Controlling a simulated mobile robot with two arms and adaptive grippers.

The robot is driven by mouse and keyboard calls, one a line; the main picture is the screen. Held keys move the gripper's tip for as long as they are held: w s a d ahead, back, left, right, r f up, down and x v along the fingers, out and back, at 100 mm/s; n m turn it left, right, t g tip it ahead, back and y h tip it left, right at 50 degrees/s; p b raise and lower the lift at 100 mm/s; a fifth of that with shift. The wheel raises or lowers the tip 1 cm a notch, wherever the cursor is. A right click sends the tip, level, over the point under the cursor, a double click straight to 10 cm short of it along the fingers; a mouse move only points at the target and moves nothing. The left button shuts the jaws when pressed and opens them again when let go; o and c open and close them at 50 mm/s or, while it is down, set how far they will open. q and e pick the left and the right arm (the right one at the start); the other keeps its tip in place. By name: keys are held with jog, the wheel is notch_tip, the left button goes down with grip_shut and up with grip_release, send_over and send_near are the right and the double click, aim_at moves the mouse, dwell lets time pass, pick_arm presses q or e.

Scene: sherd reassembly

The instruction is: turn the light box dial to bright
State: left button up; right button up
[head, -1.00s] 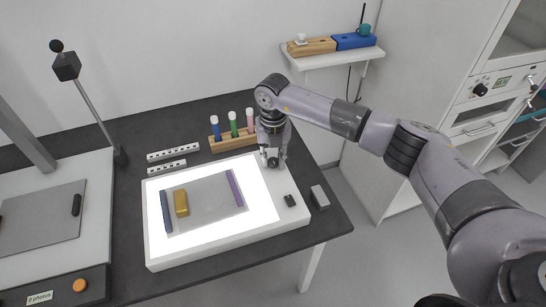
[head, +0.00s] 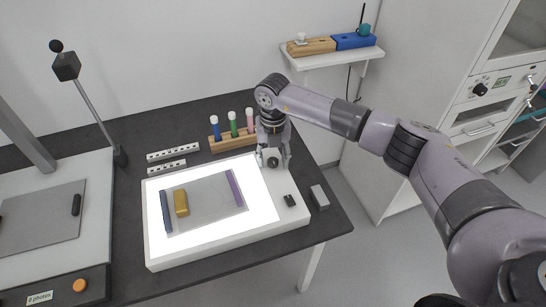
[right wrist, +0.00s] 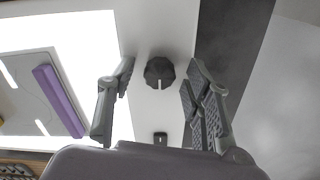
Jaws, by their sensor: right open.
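The light box (head: 160,258) is a white slab on the dark table, its panel glowing white. Its dial (head: 290,201) is a small dark knob on the white right-hand border. In the right wrist view the dial (right wrist: 160,72) is a dark, lobed knob with a white mark pointing down the picture. My right gripper (head: 275,165) is open and empty above the box's back right part, pointing down. In the right wrist view the dial shows between its two spread fingers, apart from both. My left gripper is out of view.
A small black switch-like piece (right wrist: 160,138) is on the same border. A grey block (head: 319,197) lies right of the box. A rack of colored tubes (head: 232,140) stands behind. A yellow piece (head: 181,203) and a purple strip (head: 234,188) lie on the panel.

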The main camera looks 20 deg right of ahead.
aim_at(273, 160)
notch_tip(273, 160, up, 12)
dwell(0.6)
dwell(0.4)
